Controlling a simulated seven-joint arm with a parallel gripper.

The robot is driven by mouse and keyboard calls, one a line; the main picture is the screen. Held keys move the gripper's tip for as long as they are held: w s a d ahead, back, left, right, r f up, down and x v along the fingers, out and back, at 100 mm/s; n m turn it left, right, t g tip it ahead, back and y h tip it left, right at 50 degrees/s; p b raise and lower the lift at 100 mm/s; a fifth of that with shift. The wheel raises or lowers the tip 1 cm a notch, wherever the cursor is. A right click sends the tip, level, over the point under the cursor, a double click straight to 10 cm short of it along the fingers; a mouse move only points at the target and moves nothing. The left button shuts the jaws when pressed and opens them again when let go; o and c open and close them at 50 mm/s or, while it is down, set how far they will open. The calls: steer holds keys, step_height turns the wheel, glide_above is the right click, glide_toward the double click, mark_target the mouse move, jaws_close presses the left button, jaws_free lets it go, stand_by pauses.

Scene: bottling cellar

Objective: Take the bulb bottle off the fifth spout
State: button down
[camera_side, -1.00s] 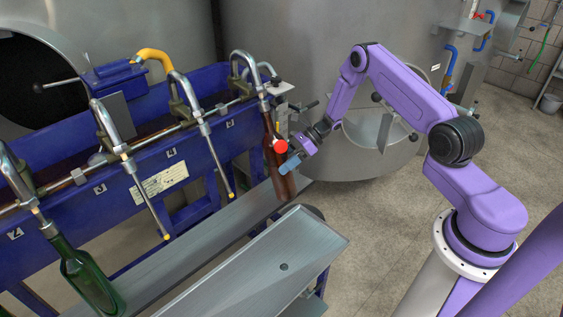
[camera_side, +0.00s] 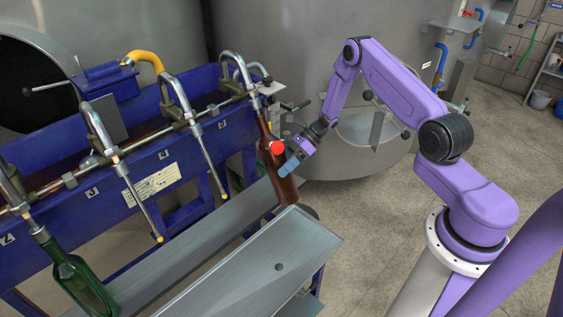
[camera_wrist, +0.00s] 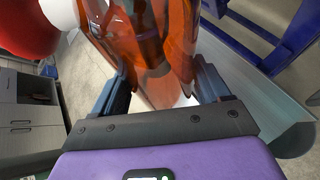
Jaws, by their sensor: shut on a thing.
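The bulb bottle (camera_side: 283,186) is brown glass and leans, neck up, under the fifth spout (camera_side: 236,66) at the far end of the filler. Its neck is in line with the spout tube; I cannot tell how far the tube reaches inside. My gripper (camera_side: 288,165) is shut on the bottle's body from the right. In the wrist view the amber glass (camera_wrist: 158,55) fills the space between my two dark fingers. A red ball (camera_side: 277,148) shows in front of the bottle; I cannot tell what it is fixed to.
A green bottle (camera_side: 82,284) hangs on a spout at the lower left. Bare spouts (camera_side: 143,205) stand between the two bottles. A steel ledge (camera_side: 190,250) runs below, with a steel tray (camera_side: 262,262) in front. A large steel tank (camera_side: 330,90) stands behind my gripper.

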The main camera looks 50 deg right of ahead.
steer(key=shift+s+f, duration=1.95)
steer(key=shift+f, duration=2.3)
steer(key=shift+s+f, duration=1.95)
steer(key=shift+f, duration=2.25)
steer(key=s+r, duration=0.2)
steer(key=s, duration=0.5)
steer(key=shift+s, duration=0.1)
steer(key=shift+a, duration=0.1)
